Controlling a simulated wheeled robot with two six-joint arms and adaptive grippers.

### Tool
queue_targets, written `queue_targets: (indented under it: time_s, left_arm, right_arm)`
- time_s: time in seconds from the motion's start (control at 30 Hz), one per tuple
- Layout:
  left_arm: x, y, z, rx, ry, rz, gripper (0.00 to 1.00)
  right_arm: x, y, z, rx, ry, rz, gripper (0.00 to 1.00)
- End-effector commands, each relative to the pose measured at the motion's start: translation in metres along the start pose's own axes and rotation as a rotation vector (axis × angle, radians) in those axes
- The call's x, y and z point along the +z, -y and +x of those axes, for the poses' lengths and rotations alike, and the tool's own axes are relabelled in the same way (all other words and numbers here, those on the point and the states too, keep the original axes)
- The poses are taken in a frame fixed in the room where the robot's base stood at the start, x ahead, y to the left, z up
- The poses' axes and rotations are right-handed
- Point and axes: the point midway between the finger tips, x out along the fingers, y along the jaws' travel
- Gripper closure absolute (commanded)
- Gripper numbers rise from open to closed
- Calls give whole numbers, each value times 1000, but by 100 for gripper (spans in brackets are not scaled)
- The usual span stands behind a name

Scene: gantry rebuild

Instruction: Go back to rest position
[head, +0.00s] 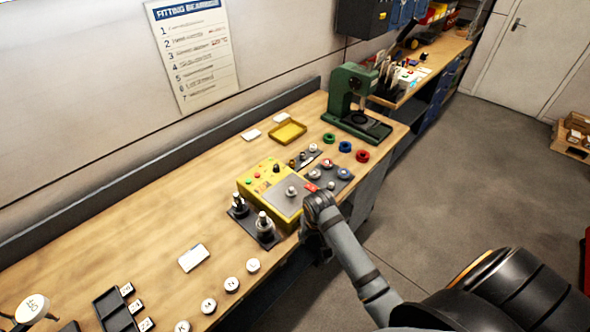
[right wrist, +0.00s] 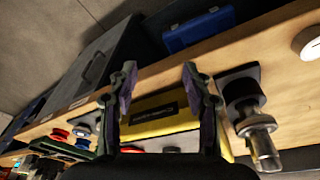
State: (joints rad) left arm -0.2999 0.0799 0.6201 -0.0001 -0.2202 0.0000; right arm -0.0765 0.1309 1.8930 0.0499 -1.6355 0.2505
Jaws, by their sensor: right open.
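My right arm reaches up from the bottom right in the head view. Its gripper (head: 316,204) is at the front right corner of the yellow box with a grey top (head: 262,208), near the bench's front edge. The wrist hides most of the fingers there. In the right wrist view the two fingers of my right gripper (right wrist: 158,80) stand wide apart with nothing between the tips. The yellow box's front (right wrist: 160,107) shows behind and between them. Whether they touch it I cannot tell. My left gripper is in neither view.
The wooden bench (head: 130,228) carries a green press (head: 349,92), a yellow tray (head: 288,132), coloured rings (head: 345,146), a post on a dark base (head: 264,224) and several white lettered discs (head: 231,284). Open floor (head: 455,165) lies right of the bench.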

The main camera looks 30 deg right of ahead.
Motion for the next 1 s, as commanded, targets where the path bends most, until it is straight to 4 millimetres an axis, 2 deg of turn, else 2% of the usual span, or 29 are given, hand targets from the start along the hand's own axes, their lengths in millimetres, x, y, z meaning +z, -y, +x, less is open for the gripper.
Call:
queue_targets:
  time_s: [0.13,0.2,0.27,0.37,0.4,0.47,0.5,0.57,0.6,0.67,0.7,0.8,0.9,1.0]
  left_arm:
    - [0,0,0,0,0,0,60]
    - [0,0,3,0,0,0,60]
    - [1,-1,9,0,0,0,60]
    - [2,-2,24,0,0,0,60]
    - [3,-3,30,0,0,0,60]
    - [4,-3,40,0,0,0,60]
    - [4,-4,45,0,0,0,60]
    - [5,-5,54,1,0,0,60]
    - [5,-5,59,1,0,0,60]
    - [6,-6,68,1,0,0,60]
    - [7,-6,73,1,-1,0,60]
    - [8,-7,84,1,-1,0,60]
    - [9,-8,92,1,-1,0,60]
    - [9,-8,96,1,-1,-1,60]
  right_arm:
    - [0,0,1,0,0,0,50]
    - [3,0,11,0,4,-3,50]
    - [10,-1,35,2,11,-9,50]
    - [34,-6,104,5,27,-31,50]
    - [50,-9,136,7,34,-43,50]
    - [78,-14,184,9,41,-65,50]
    - [98,-18,213,10,45,-78,50]
    - [133,-24,254,11,52,-101,50]
    - [159,-29,279,12,57,-116,50]
    - [200,-37,313,13,64,-139,50]
    - [229,-42,332,13,69,-156,50]
    - [297,-55,367,11,77,-194,50]
    - [352,-64,385,9,82,-224,50]
    - [386,-70,391,6,83,-243,50]
